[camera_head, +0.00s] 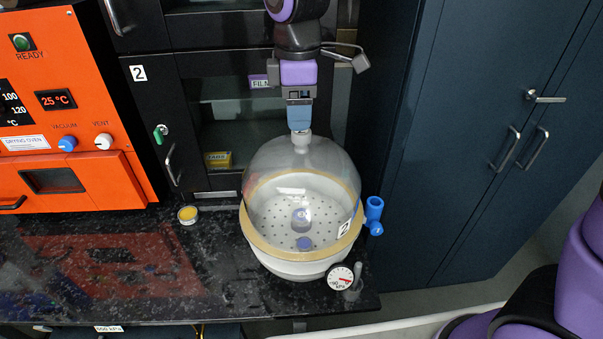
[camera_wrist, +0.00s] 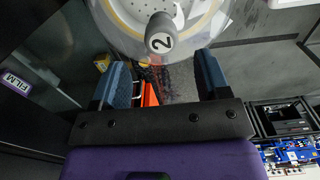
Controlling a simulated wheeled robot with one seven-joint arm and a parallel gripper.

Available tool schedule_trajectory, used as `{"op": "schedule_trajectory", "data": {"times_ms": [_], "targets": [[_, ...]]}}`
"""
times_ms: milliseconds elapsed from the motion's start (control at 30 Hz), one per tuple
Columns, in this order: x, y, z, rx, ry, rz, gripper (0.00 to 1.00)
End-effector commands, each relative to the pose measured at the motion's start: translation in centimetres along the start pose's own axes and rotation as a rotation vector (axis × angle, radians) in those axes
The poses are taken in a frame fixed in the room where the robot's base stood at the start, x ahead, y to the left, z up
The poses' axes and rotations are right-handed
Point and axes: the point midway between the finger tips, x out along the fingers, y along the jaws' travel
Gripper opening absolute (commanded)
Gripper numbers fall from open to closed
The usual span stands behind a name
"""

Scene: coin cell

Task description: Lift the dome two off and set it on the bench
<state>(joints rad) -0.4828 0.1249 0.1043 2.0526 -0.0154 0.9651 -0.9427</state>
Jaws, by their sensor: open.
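Dome two (camera_head: 290,165) is a clear dome with a grey knob (camera_head: 301,141). It sits on the tan rim (camera_head: 262,247) of a white bowl (camera_head: 290,268) at the bench's right end. The rim carries a label "2". Through the dome I see a perforated plate with two small blue-topped items. My gripper (camera_head: 300,118) is open and points down just above the knob. In the wrist view the knob (camera_wrist: 160,36), marked "2", lies just beyond the fingertips, roughly centred between the fingers (camera_wrist: 164,66). I cannot tell whether the fingertips overlap its top.
The dark speckled bench (camera_head: 110,265) is largely clear left of the bowl. A small yellow-filled dish (camera_head: 188,214) stands there. A gauge (camera_head: 340,276) and a blue valve (camera_head: 374,212) are at the bowl's right. An orange oven (camera_head: 65,110) and a black cabinet (camera_head: 150,100) stand behind.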

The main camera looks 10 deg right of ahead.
Motion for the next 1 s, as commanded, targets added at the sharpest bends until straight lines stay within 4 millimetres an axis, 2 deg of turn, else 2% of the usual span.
{"op": "schedule_trajectory", "data": {"times_ms": [233,533,833,867,1000], "targets": [[1.7,-0.1,0.2,0.001,-0.001,-0.001,0.69],[5.5,-0.3,0.7,0.000,-0.001,-0.002,0.69],[6.0,-0.2,0.7,0.001,0.000,0.001,0.69],[6.0,-0.2,0.6,0.001,0.000,0.001,0.67],[6.0,-0.2,0.7,0.001,0.000,0.001,0.35]]}}
